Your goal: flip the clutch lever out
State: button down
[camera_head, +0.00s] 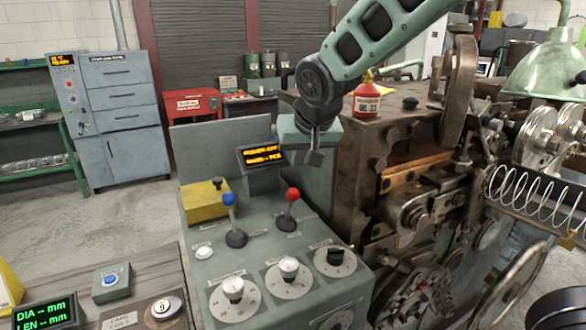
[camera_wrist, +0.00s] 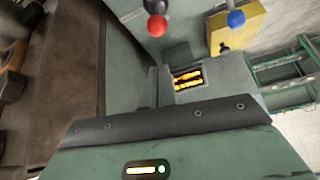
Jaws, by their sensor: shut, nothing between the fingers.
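Two levers stand on the sloped green control console (camera_head: 255,262). One has a blue knob (camera_head: 229,199) and the other a red knob (camera_head: 292,195); their labels are too small to read, so I cannot tell which is the clutch lever. My gripper (camera_head: 316,157) is shut and empty, pointing down above and behind the red-knobbed lever, apart from it, to the right of the small display. In the wrist view the red knob (camera_wrist: 157,25) and blue knob (camera_wrist: 236,19) show at the top, beyond my narrow shut fingers (camera_wrist: 153,88).
A small orange-lit display (camera_head: 262,155) and a yellow box (camera_head: 204,202) stand at the back of the console. Several dials line its front. The brown coiling machine (camera_head: 400,130) rises close on the right, with a red can (camera_head: 367,100) on top.

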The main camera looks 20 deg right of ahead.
jog(key=shift+s+d+r, duration=0.1)
jog(key=shift+s+r, duration=0.75)
jog(key=shift+s, duration=0.2)
jog(key=s+a+f+n+g, duration=0.2)
jog(key=s+f+n, duration=0.1)
jog(key=s, duration=0.6)
jog(key=s+a+f+n+g, duration=0.2)
jog(key=s+a+f, duration=0.1)
jog(key=s, duration=0.7)
jog(key=s+a+f+n+g, duration=0.2)
jog(key=s+f, duration=0.3)
jog(key=s, duration=0.4)
jog(key=shift+s+a+f+n+g+y, duration=0.2)
jog(key=shift+s+n+g+y, duration=0.1)
jog(key=shift+n, duration=0.5)
jog(key=shift+r, duration=0.1)
